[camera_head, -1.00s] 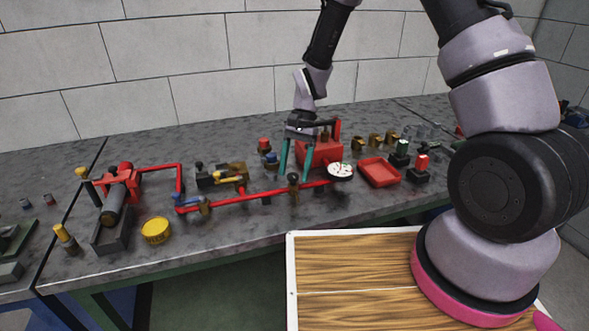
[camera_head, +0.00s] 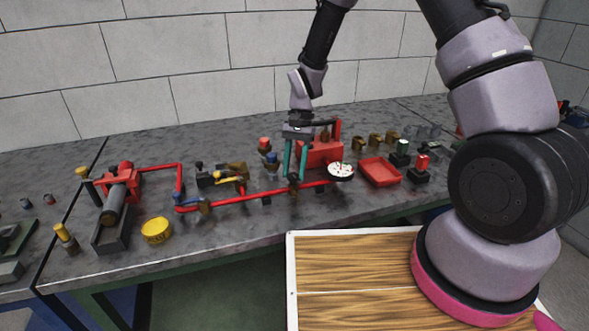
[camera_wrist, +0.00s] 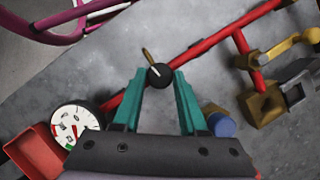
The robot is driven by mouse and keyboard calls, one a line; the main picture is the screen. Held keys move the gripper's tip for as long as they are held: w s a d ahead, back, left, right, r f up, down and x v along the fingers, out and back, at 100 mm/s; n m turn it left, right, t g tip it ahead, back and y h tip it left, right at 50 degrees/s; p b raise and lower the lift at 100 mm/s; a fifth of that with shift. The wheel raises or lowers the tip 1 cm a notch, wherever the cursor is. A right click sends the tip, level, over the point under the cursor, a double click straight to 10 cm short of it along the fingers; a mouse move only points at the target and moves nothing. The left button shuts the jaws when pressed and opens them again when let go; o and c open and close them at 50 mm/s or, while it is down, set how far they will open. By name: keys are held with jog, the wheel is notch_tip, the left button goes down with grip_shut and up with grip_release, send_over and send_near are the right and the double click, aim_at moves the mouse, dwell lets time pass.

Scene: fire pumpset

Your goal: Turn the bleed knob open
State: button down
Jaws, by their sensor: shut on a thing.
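The bleed knob is a small round black knob with a pale pointer mark, seen in the wrist view (camera_wrist: 159,76) beside a small brass stem. It sits on the long red pipe (camera_head: 255,194). My gripper (camera_head: 294,178) points down over the pipe, its two green fingers on either side of the knob. In the head view the fingers partly hide the knob.
A white-faced gauge (camera_head: 341,171) stands close to the right of my gripper. The red pump block (camera_head: 322,152) is just behind. A red tray (camera_head: 379,172) lies further right. A brass valve with a yellow handle (camera_head: 228,177) is to the left. A yellow tin (camera_head: 156,230) stands front left.

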jog(key=n, duration=0.1)
jog(key=n+h, duration=0.1)
jog(key=n, duration=0.1)
jog(key=n+h, duration=0.1)
jog(key=n, duration=0.1)
jog(key=shift+a, duration=0.25)
jog(key=n+h, duration=0.1)
jog(key=n, duration=0.2)
jog(key=n+h, duration=0.1)
jog(key=n, duration=0.2)
jog(key=shift+a+n+t, duration=0.2)
jog(key=shift+n+t, duration=0.2)
jog(key=n, duration=0.2)
jog(key=n+t+h, duration=0.1)
jog(key=n, duration=0.2)
jog(key=shift+s+a+t+h, duration=0.1)
jog(key=shift+s+t+h, duration=0.1)
jog(key=shift+t+h, duration=0.1)
jog(key=n+t, duration=0.1)
jog(key=n, duration=0.4)
jog(key=shift+s+t, duration=0.15)
jog(key=shift+t, duration=0.25)
jog(key=shift+n, duration=0.4)
jog(key=shift+c, duration=2.2)
grip_release()
jog(key=shift+h, duration=0.3)
jog(key=v, duration=1.1)
jog(key=shift+s, duration=0.1)
